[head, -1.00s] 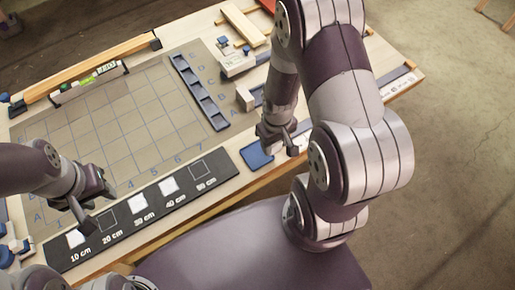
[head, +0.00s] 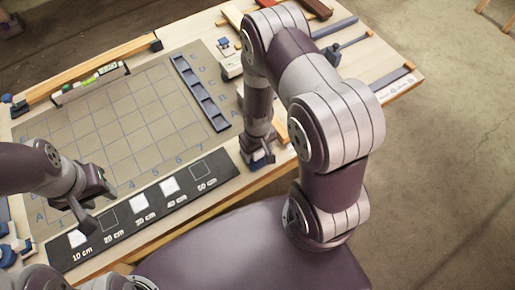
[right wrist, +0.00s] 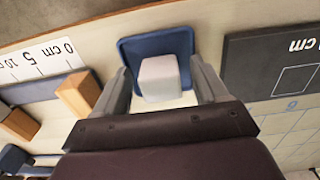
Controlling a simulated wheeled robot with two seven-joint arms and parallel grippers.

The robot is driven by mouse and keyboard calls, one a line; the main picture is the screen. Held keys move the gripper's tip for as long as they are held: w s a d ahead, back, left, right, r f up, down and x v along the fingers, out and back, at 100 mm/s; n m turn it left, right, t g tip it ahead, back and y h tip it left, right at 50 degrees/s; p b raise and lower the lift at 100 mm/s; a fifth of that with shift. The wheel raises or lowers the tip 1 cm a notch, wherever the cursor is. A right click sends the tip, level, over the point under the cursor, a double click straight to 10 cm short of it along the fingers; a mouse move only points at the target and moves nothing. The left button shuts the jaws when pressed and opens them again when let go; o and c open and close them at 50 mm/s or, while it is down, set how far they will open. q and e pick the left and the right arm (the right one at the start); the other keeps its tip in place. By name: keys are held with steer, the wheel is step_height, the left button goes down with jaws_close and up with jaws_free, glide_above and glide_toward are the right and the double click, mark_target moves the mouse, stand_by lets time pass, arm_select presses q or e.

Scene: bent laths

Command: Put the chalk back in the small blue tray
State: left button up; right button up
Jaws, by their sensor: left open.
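The small blue tray (right wrist: 130,50) shows in the right wrist view, just beyond my right fingertips. A white block, which looks like the chalk (right wrist: 160,77), is between those fingers and covers part of the tray. Narrow gaps show on both sides of it, so my right gripper (right wrist: 159,65) looks open around it. I cannot tell whether the block rests on the tray floor. In the head view my right gripper (head: 257,160) is down over the tray and hides most of it. My left gripper (head: 98,208) is open and empty above the marked strip's left end.
A black strip (head: 128,222) with white squares and cm labels lies along the front edge. A gridded mat (head: 120,120) lies behind it, with a dark slotted rack (head: 200,92) on it. A wooden block (right wrist: 78,93) stands near the tray.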

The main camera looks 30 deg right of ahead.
steer(key=shift+w+r, duration=0.1)
steer(key=shift+r, duration=0.65)
steer(key=s+a+r, duration=0.1)
steer(key=s+r, duration=0.1)
steer(key=r, duration=0.8)
steer(key=s+a+r+t, duration=0.1)
steer(key=s+r, duration=0.1)
steer(key=r, duration=0.8)
steer(key=shift+s+a+m, duration=0.15)
steer(key=shift+a+m, duration=0.05)
steer(key=shift+m, duration=0.1)
